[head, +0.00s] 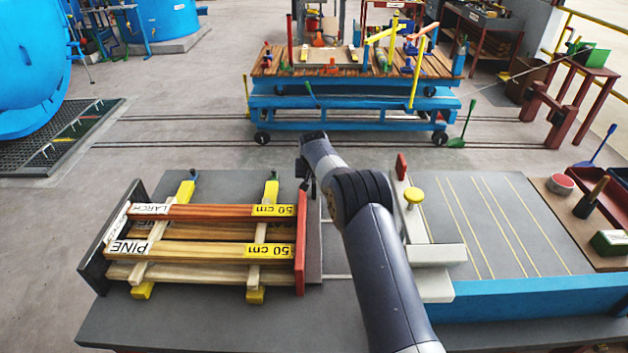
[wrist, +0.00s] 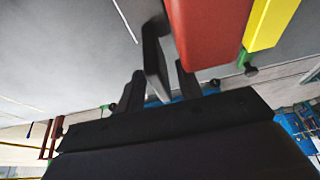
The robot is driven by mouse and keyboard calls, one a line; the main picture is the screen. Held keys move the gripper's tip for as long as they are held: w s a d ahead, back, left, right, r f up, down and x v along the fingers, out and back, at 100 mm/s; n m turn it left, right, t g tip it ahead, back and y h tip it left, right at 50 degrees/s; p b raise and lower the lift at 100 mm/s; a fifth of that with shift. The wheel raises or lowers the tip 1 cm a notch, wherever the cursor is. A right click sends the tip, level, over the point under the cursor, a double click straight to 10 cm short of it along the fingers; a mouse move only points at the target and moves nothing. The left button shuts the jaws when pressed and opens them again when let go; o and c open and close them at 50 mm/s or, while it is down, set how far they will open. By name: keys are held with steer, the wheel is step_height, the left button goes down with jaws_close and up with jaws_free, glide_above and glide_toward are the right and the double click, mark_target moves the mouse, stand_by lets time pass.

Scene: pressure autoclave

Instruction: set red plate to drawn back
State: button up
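The red plate (head: 301,243) stands upright at the right end of the stacked boards in the head view, close to the board ends. In the wrist view the red plate (wrist: 208,28) fills the top middle, with a dark upright bar (wrist: 155,62) beside it. My gripper (head: 305,182) is over the far end of the red plate; its tips are small and partly hidden by my arm. In the wrist view my gripper's fingers (wrist: 160,88) stand apart on either side of the dark bar, with gaps showing.
Boards labelled larch (head: 180,211) and pine (head: 175,249) lie across yellow supports (head: 270,192), with a black plate (head: 100,245) at their left. Right of my arm are a pale fence with a yellow knob (head: 413,197) and a lined grey bed (head: 500,230). A blue cart (head: 350,110) stands beyond.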

steer(key=shift+c, duration=0.4)
jaws_close()
steer(key=d+b, duration=0.3)
steer(key=d, duration=0.7)
steer(key=shift+d, duration=0.35)
steer(key=shift+o, duration=0.4)
jaws_free()
steer(key=shift+d, duration=0.15)
steer(key=shift+r, duration=0.1)
